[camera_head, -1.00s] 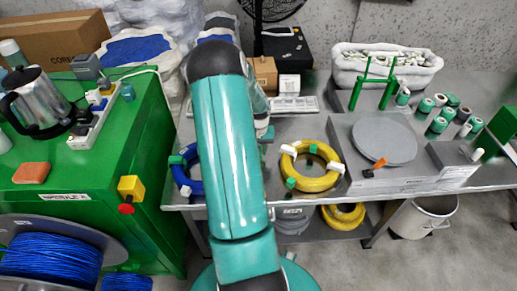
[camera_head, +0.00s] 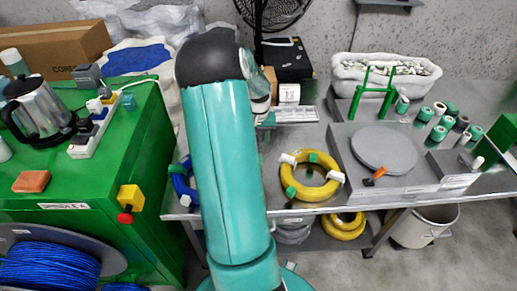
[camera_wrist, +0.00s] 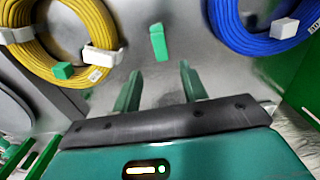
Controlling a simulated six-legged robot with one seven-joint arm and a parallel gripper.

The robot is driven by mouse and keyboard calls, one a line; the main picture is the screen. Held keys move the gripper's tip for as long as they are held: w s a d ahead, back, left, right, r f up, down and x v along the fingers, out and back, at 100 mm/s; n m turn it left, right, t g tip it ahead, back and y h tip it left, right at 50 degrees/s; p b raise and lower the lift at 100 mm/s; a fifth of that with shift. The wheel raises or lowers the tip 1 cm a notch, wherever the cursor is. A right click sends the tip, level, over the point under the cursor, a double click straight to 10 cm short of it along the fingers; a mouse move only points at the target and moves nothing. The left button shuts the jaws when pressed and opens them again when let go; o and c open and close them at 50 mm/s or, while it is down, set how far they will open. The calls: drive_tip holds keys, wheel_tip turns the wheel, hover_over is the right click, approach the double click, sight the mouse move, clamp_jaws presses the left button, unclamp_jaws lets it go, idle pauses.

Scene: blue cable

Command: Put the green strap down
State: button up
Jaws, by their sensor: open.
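A small green strap (camera_wrist: 158,42) shows in the wrist view, over the grey bench between the yellow coil (camera_wrist: 98,22) and the blue coil (camera_wrist: 240,40). My gripper (camera_wrist: 160,68) is open. Its two green fingers are apart, and the strap shows beyond their tips, with clear space between. I cannot tell for sure whether the strap lies flat on the bench. In the head view, my arm hides most of my gripper and this strap. The yellow coil (camera_head: 326,191) wears white and green straps there, and the blue coil (camera_head: 182,186) is partly covered by my arm.
A grey round plate (camera_head: 384,148) with an orange piece stands right of the yellow coil. Green and white rolls (camera_head: 438,132) stand further right. A white bin (camera_head: 345,70) is at the back. A green cabinet (camera_head: 130,190) adjoins the bench at left.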

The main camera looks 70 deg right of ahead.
drive_tip(key=shift+r, duration=0.8)
drive_tip(key=w+a+r+n+t, duration=0.1)
drive_tip(key=w+a+r+n, duration=0.1)
drive_tip(key=w+a+r, duration=0.45)
drive_tip(key=w+a+r+n+t, duration=0.1)
drive_tip(key=w+a+r, duration=0.25)
drive_tip(key=a, duration=0.55)
drive_tip(key=w+a+r+n+t, duration=0.1)
drive_tip(key=w+a+r+n, duration=0.1)
drive_tip(key=w+a+r, duration=0.4)
drive_tip(key=s+a+r+n, duration=0.2)
drive_tip(key=a, duration=0.7)
drive_tip(key=s+a+r+n+t, duration=0.1)
drive_tip(key=s+a+r+n, duration=0.1)
drive_tip(key=a, duration=0.7)
drive_tip(key=shift+a+r, duration=0.15)
drive_tip(key=shift+r, duration=0.5)
drive_tip(key=shift+o, duration=0.5)
drive_tip(key=s+a+r+n+t, duration=0.1)
drive_tip(key=s+a+n, duration=0.2)
drive_tip(key=s+a, duration=0.3)
drive_tip(key=a, duration=0.4)
drive_tip(key=shift+s+a+r+n+t, duration=0.25)
drive_tip(key=shift+s+a+n+t, duration=0.05)
